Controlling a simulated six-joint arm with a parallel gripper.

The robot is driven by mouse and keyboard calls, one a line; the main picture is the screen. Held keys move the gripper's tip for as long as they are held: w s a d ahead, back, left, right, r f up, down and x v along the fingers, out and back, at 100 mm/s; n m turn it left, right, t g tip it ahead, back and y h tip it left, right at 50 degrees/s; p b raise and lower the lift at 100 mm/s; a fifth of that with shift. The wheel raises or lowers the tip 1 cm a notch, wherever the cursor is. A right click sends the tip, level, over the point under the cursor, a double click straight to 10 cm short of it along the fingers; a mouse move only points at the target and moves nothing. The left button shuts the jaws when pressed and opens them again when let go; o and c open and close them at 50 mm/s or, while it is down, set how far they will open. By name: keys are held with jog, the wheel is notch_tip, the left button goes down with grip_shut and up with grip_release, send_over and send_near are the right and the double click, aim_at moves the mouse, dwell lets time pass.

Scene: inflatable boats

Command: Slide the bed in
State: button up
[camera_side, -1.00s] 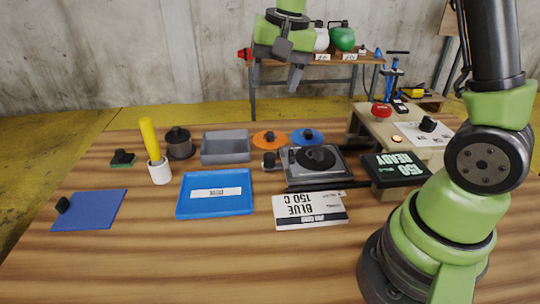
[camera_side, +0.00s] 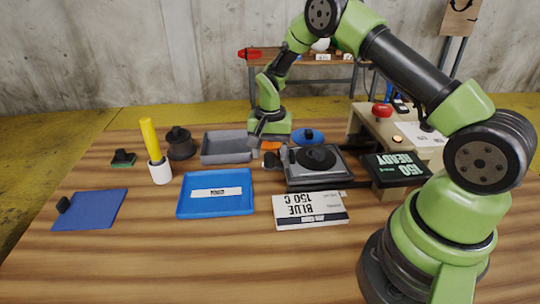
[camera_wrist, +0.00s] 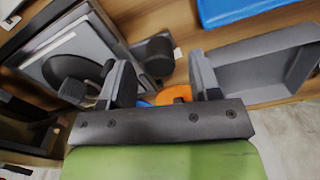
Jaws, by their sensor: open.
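The grey bed (camera_side: 339,163) lies on dark rails right of the table's middle, with a round black piece (camera_side: 314,157) on top. A dark knob (camera_side: 270,160) stands at its left end. My gripper (camera_side: 266,144) is open and empty, pointing down above and just behind the knob. In the wrist view the bed (camera_wrist: 98,42) is at upper left and the knob (camera_wrist: 157,57) shows between and beyond the open fingers (camera_wrist: 163,72). The fingers seem apart from the knob; the exact height gap cannot be told.
A grey tray (camera_side: 206,155) lies left of my gripper. Orange (camera_side: 271,146) and blue (camera_side: 307,136) discs lie behind the bed. A beige press (camera_side: 367,127) and a display reading 150 READY (camera_side: 396,168) stand right. A blue tray (camera_side: 215,207) and a BLUE 150 C card (camera_side: 308,210) lie in front.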

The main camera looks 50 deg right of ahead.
aim_at(330, 156)
jog(key=shift+f, duration=0.9)
grip_shut()
jog(key=s+d, duration=1.1)
grip_release()
jog(key=shift+r, duration=0.1)
notch_tip(330, 156, up, 10)
